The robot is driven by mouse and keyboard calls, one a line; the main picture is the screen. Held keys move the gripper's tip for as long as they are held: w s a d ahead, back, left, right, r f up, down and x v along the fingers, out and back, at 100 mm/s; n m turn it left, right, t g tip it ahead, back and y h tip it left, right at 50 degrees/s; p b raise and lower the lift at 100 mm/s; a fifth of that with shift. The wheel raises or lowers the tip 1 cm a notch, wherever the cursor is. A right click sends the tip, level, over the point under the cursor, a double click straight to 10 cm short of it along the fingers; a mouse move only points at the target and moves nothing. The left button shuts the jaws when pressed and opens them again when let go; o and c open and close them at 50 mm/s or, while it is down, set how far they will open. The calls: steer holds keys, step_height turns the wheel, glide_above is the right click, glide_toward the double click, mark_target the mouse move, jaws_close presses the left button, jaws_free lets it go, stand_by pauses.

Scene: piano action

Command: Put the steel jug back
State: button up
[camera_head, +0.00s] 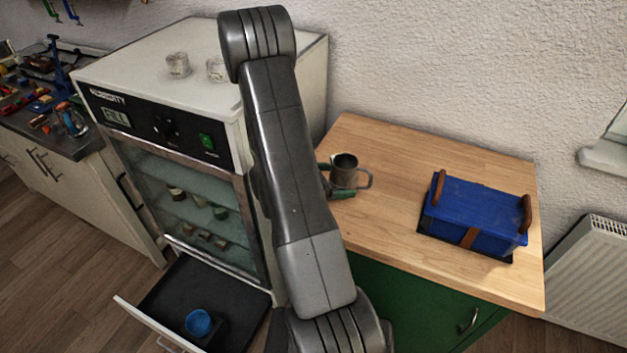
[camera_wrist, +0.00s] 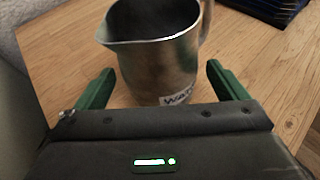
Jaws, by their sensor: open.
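The steel jug (camera_head: 345,170) stands upright on the wooden worktop (camera_head: 400,160), near its left end, with its handle to the right. In the wrist view the jug (camera_wrist: 155,55) is close up, its spout to the left, with a partly hidden white label low on its side. My gripper (camera_wrist: 165,85) is open, with one green finger on each side of the jug's lower body. Gaps show between the fingers and the jug, so it is not gripped. In the head view my gripper (camera_head: 338,181) is partly hidden behind my arm.
A blue box (camera_head: 475,215) with brown handles sits on the right of the worktop. A white cabinet (camera_head: 290,75) with a glass door stands left, with glass jars (camera_head: 178,65) on top. Below it, an open drawer (camera_head: 170,290) holds a blue round object (camera_head: 198,322). The worktop's middle is clear.

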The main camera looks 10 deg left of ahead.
steer(key=b+v, duration=0.1)
steer(key=v, duration=0.8)
steer(key=shift+s+a+r, duration=0.15)
steer(key=shift+s+a, duration=0.05)
steer(key=shift+a, duration=0.15)
